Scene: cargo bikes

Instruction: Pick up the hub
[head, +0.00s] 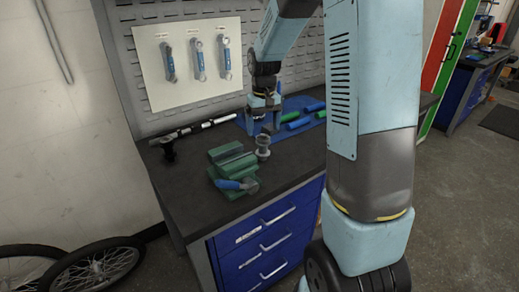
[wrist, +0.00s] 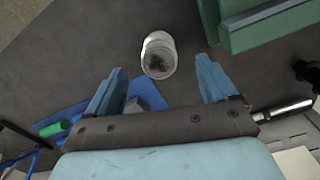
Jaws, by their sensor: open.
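The hub (head: 263,148) looks like a small grey metal cylinder with a wider rim, standing on the dark workbench top (head: 285,165). In the wrist view the hub (wrist: 158,55) is a pale round piece with a dark inside, near the top middle. My gripper (head: 263,126) is above and just behind the hub in the head view. In the wrist view my open gripper (wrist: 161,70) has its blue fingers spread, with the hub beyond the tips and roughly between them. Nothing is held. I cannot tell the exact gap to the hub.
A green vise (head: 233,160) stands close left of the hub, with a blue-handled tool (head: 230,184) at its front. A blue mat (head: 310,115) with blue and green handles lies right of my gripper. A bar (head: 207,126) lies behind, below the pegboard (head: 170,115).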

